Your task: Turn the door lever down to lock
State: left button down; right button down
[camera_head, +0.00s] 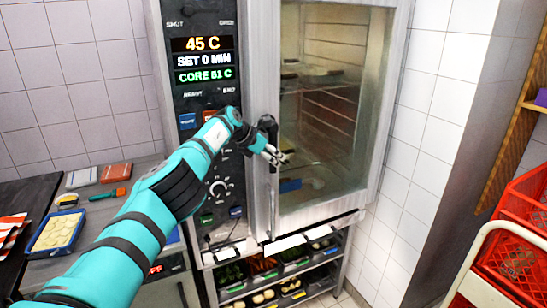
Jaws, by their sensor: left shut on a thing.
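The door lever (267,127) is a dark handle on the left edge of the tall oven's glass door (325,110). Its visible part stands roughly upright, and its lower part is hidden by my gripper. My left gripper (277,156) reaches in from the left across the control panel and is shut on the lever. The oven door looks closed against its frame. My right gripper is not in view.
The control panel (204,60) shows 45 C, SET 0 MIN and CORE 51 C. Below the oven, racks hold trays of food (265,292). A counter with a blue-rimmed tray (32,247) is at left. Red crates (515,262) stand at right beside a white rail (482,245).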

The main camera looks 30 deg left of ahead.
pick_arm(q)
jog(key=shift+f, duration=0.1)
jog(key=c, duration=1.5)
grip_release()
jog(key=o, duration=0.4)
jog(key=shift+s, duration=0.1)
jog(key=shift+o, duration=0.2)
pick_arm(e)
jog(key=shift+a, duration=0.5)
pick_arm(q)
jog(key=shift+a, duration=0.1)
jog(key=shift+s+a+r, duration=0.15)
jog(key=shift+r, duration=0.25)
jog(key=v, duration=1.1)
jog(key=shift+s, duration=0.2)
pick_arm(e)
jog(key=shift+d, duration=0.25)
